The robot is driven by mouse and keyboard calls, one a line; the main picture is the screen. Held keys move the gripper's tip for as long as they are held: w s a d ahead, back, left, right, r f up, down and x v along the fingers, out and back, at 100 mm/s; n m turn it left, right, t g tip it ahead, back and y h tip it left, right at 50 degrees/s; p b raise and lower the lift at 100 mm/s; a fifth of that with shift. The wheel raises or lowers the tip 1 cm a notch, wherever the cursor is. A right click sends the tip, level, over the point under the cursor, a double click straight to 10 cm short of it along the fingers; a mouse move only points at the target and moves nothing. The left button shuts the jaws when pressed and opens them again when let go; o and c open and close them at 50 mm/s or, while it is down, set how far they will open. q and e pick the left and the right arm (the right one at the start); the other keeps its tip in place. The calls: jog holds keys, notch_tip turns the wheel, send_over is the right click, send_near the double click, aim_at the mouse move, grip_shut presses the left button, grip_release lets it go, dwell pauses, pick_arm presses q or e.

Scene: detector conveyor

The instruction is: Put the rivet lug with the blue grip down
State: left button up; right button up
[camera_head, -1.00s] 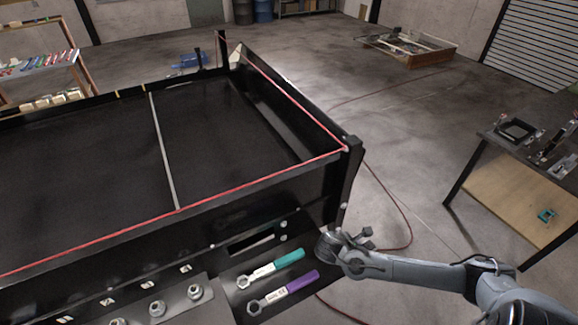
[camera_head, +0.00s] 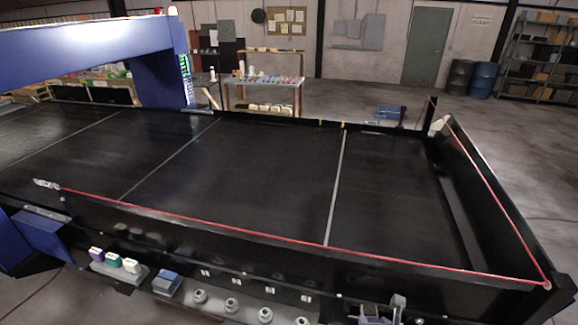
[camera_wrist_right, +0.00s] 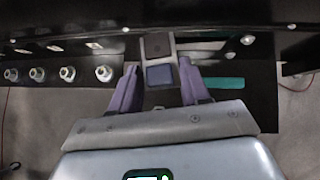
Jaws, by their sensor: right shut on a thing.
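My right gripper (camera_wrist_right: 160,85) is shut on a small grey piece with a dark blue face (camera_wrist_right: 159,76), which seems to be the rivet lug with the blue grip. Its far end lies in front of the dark conveyor side, and I cannot tell whether it touches anything. In the head view only part of my right gripper (camera_head: 385,312) shows at the bottom edge, and what it holds is not clear there. My left gripper is not in view.
Several round metal fittings (camera_head: 265,315) line the front ledge. A blue-topped block (camera_head: 168,276) and a tray with purple, teal and white blocks (camera_head: 115,265) stand farther left. A teal handle (camera_wrist_right: 226,83) lies right of my gripper. The conveyor belt (camera_head: 260,180) is bare.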

jog(key=a, duration=0.1)
jog(key=a+r+n+y, duration=0.1)
jog(key=a+n, duration=0.1)
jog(key=shift+s+a+r+y, duration=0.1)
jog(key=shift+s+r+y, duration=0.15)
jog(key=shift+y, duration=0.15)
jog(key=shift+w+r, duration=0.1)
jog(key=shift+w, duration=0.05)
jog(key=shift+d, duration=0.2)
dwell(0.7)
jog(key=shift+a, duration=0.1)
